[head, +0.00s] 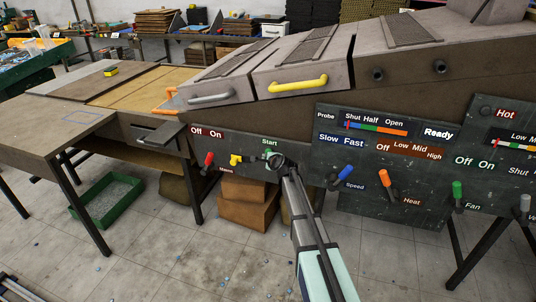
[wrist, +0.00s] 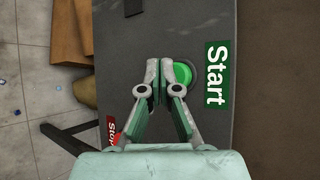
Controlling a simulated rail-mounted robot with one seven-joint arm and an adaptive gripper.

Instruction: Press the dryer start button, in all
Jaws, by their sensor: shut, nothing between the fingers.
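The dryer start button is a round green button (wrist: 184,73) in a dark ring, beside the green Start label (wrist: 215,74) in the wrist view. My gripper (wrist: 160,66) is shut and empty. Its tips lie just left of the button in that view, and the right fingertip overlaps the button's left edge. I cannot tell whether they touch it or the panel. In the head view my gripper (head: 279,160) is at the panel just below the Start label (head: 270,142), and it hides most of the button.
Left of my gripper are a yellow switch (head: 236,160) and a red lever (head: 209,159). To the right are a blue Speed lever (head: 345,173), an orange Heat lever (head: 384,179) and a green Fan lever (head: 457,190). A red Stop label (wrist: 111,130) shows near my gripper.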

